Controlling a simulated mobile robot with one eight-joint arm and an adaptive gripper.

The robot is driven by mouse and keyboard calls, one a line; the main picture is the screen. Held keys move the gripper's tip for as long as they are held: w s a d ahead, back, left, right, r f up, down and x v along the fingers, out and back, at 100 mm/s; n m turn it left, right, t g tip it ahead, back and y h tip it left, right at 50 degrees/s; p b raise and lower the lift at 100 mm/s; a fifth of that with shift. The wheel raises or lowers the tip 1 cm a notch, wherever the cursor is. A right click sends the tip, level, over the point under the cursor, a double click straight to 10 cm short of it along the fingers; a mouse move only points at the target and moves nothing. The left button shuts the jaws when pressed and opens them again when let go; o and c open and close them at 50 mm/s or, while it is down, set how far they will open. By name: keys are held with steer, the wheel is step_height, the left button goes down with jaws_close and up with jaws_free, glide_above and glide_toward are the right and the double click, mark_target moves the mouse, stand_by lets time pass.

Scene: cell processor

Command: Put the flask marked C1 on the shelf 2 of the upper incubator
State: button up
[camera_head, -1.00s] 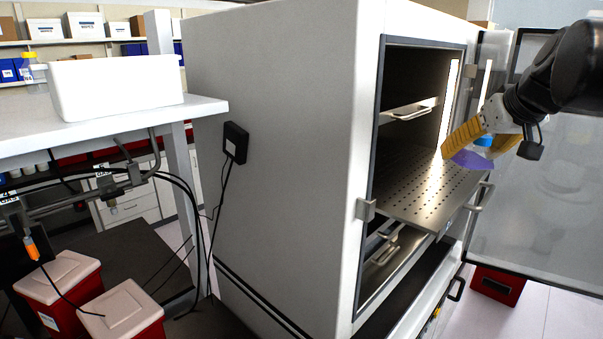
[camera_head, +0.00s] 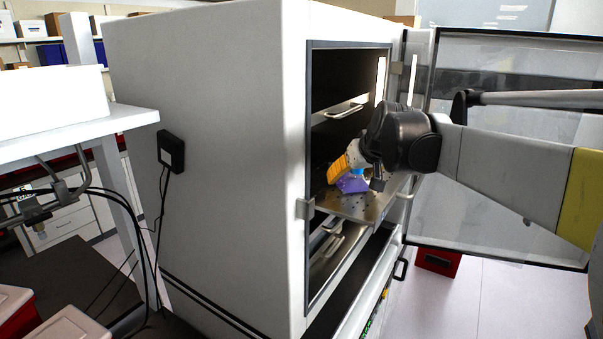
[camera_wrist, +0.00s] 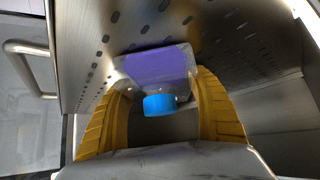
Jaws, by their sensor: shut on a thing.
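The flask (camera_wrist: 158,66) has a purple body and a blue cap (camera_wrist: 160,104); no marking on it is legible. My gripper (camera_wrist: 163,92) has its yellow fingers shut on the flask, one on each side near the neck. In the head view the flask (camera_head: 352,184) is just above a perforated metal shelf (camera_head: 358,205) inside the open incubator (camera_head: 228,165). My gripper (camera_head: 345,172) reaches in from the right. I cannot tell whether the flask touches the shelf. Part of the shelf is hidden behind my wrist.
Another shelf with a handle (camera_head: 344,109) is above, and one with a handle (camera_head: 328,247) is below. The open glass door (camera_head: 500,80) stands to the right, behind my arm. A white bench (camera_head: 80,130) stands at the left.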

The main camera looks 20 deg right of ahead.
steer(key=shift+s, duration=0.1)
steer(key=shift+f, duration=0.15)
steer(key=o, duration=1.4)
steer(key=shift+o, duration=0.2)
steer(key=shift+r, duration=0.2)
steer(key=v, duration=1.2)
steer(key=shift+b, duration=0.45)
